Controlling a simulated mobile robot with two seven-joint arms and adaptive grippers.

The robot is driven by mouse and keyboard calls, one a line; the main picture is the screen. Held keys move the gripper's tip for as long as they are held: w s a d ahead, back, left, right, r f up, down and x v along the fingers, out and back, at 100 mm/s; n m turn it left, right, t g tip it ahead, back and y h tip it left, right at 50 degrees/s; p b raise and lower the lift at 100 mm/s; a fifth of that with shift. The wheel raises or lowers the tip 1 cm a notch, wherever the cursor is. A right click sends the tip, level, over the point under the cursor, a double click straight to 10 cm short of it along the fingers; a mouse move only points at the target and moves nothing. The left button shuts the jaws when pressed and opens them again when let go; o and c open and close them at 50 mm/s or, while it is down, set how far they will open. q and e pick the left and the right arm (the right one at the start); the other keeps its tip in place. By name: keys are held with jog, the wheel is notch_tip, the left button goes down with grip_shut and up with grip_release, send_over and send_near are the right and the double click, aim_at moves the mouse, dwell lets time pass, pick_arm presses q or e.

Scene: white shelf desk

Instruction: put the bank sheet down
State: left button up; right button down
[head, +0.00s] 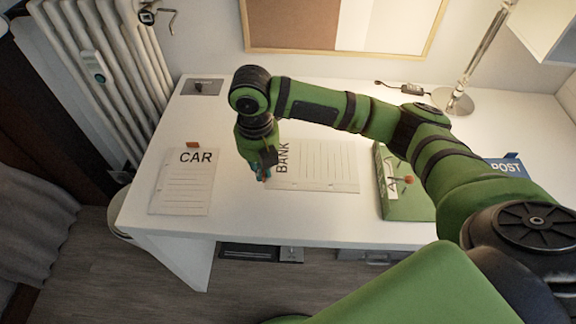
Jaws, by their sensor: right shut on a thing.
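The bank sheet (325,166) is a white ruled page with BANK printed along its left end. It lies sideways over the middle of the white desk, and I cannot tell whether it touches the desktop. My right gripper (262,176) is shut on the sheet's left end, beside the word BANK, and partly hides that end. My left gripper is not in the head view.
The car sheet (183,188) lies at the left of the desk (240,222). A green folder (405,207) lies to the right, with a blue POST item (507,168) beyond it. A lamp base (453,102) stands at the back right.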

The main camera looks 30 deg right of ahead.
aim_at(265, 196)
jog(key=shift+f, duration=4.05)
jog(key=c, duration=1.3)
grip_release()
jog(key=shift+c, duration=0.2)
notch_tip(265, 196, up, 12)
jog(key=shift+a, duration=0.1)
